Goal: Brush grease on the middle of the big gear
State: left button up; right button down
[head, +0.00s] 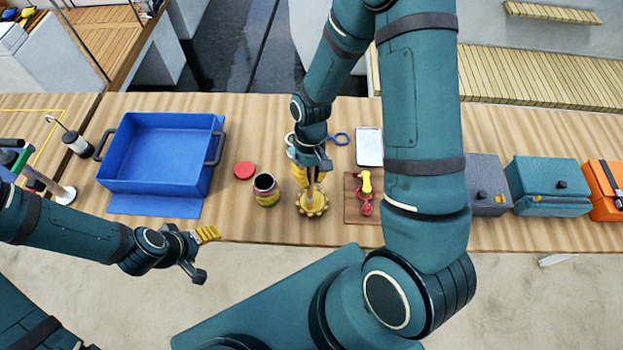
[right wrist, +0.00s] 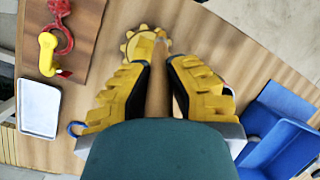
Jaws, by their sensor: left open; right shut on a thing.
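The big gear (head: 319,209), yellow and toothed, lies flat on the wooden bench. It also shows in the right wrist view (right wrist: 133,44). My right gripper (head: 310,178) is shut on a brush with a wooden handle (right wrist: 158,92) and points it down over the gear. The brush's lower end covers the gear's middle; I cannot tell whether it touches. An open jar with a dark inside and a yellow and red label (head: 267,193) stands left of the gear. A red lid (head: 243,170) lies beyond it. My left gripper (head: 204,255) is open and empty in front of the bench.
A blue bin (head: 160,185) stands at the left. Right of the gear, a board (head: 352,208) holds a red and yellow tool (head: 366,188). A white tray (head: 369,147) and a blue ring (head: 341,139) lie behind. Several cases, including a teal one (head: 548,185), stand at the right.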

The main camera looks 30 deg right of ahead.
aim_at(310, 169)
jog(key=shift+w+r, duration=0.1)
jog(key=shift+r, duration=0.5)
jog(key=shift+r+p, duration=0.7)
jog(key=shift+r, duration=0.1)
pick_arm(q)
jog(key=shift+s+d+r, duration=0.1)
jog(key=shift+s+r, duration=0.15)
jog(key=shift+r, duration=0.2)
jog(key=shift+s+d+r, duration=0.1)
jog(key=shift+s+r, duration=0.1)
jog(key=shift+r, duration=0.25)
pick_arm(e)
jog(key=shift+r, duration=1.25)
pick_arm(q)
jog(key=shift+f, duration=0.1)
